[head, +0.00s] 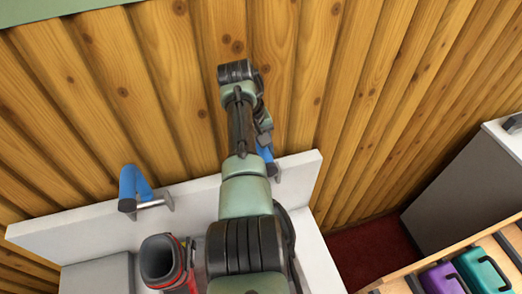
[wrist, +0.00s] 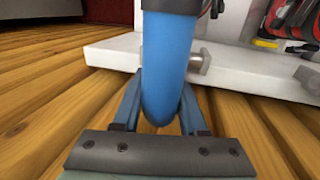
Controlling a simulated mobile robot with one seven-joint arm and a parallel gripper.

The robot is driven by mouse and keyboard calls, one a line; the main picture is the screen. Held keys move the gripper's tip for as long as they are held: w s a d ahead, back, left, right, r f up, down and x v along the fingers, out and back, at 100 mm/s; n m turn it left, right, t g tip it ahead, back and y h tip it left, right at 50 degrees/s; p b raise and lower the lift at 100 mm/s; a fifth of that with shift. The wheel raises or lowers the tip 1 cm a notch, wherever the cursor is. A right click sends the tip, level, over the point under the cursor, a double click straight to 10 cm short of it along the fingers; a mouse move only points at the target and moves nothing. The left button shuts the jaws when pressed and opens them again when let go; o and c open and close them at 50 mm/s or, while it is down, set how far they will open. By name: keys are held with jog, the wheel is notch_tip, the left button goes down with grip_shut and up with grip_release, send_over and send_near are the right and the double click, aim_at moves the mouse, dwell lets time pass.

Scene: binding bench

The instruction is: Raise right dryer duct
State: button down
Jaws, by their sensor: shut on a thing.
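The right dryer duct is a blue tube (head: 265,154) at the bench's back panel, mostly hidden behind my arm in the head view. In the wrist view the blue duct (wrist: 167,50) runs down from the top edge to a rounded end between my fingers. My gripper (wrist: 161,100) is shut on this duct, with one finger on each side. A metal bracket (wrist: 199,62) shows beside the duct at the white panel. The left dryer duct (head: 134,186) is also blue, bent, and stands on its own bracket at the panel, apart from my gripper.
A red and black boot-like item (head: 166,262) stands on the bench by my arm. The white back panel (head: 90,215) runs along the wooden plank wall. At the right are a grey cabinet (head: 455,190) and a wooden rack holding purple (head: 440,280) and teal (head: 482,270) cases.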

jog(key=shift+w+a+r, duration=0.1)
jog(key=shift+w+r, duration=0.05)
jog(key=shift+w, duration=0.05)
jog(key=c, duration=0.7)
grip_release()
jog(key=shift+o, duration=1.3)
jog(key=shift+s, duration=0.1)
notch_tip(320, 180, up, 12)
jog(key=a+b, duration=0.1)
jog(key=a, duration=0.1)
jog(key=shift+s+a+r, duration=0.25)
